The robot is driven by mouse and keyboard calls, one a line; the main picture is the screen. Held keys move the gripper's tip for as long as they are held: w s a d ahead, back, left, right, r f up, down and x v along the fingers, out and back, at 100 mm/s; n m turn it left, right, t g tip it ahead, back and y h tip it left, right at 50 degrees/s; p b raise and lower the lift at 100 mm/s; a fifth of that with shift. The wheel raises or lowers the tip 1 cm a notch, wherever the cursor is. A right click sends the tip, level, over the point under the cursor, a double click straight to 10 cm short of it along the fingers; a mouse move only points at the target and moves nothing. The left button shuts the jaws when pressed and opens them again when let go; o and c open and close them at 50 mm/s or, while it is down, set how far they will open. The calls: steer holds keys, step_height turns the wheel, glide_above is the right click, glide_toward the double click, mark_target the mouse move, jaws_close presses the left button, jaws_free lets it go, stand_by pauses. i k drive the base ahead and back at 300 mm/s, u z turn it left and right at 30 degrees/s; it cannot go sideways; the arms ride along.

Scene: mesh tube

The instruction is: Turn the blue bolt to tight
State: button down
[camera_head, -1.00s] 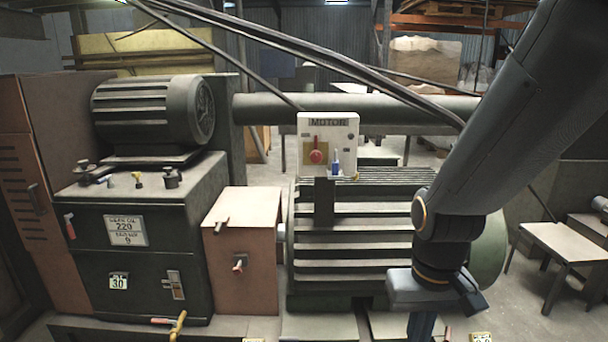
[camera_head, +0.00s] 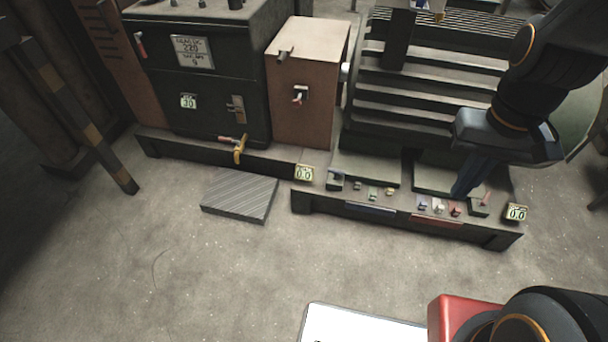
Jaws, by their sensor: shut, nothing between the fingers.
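My gripper (camera_head: 461,190) hangs at the right, pointing down, with its blue fingers shut and empty. Its tips are in front of the low dark machine base (camera_head: 330,205), above or near a row of small coloured bolts. That row holds a bluish bolt (camera_head: 422,205), a pale bolt (camera_head: 438,208) and a red bolt (camera_head: 456,211). Another bluish piece (camera_head: 336,175) sits at the left end of the base. The parts are too small to tell for sure which is the blue bolt, or how tight it is. I cannot tell whether the fingers touch anything.
Number displays (camera_head: 304,173) (camera_head: 516,212) stand at both ends of the base. A brown box (camera_head: 305,90) and dark cabinet (camera_head: 200,70) stand behind left. A ribbed plate (camera_head: 240,195) lies on the open floor. My own body shows at bottom right.

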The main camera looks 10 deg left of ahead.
mark_target(336, 171)
steer(key=u, duration=0.05)
steer(key=k, duration=0.45)
steer(key=z, duration=0.8)
steer(key=i, duration=1.4)
steer(key=u, duration=0.9)
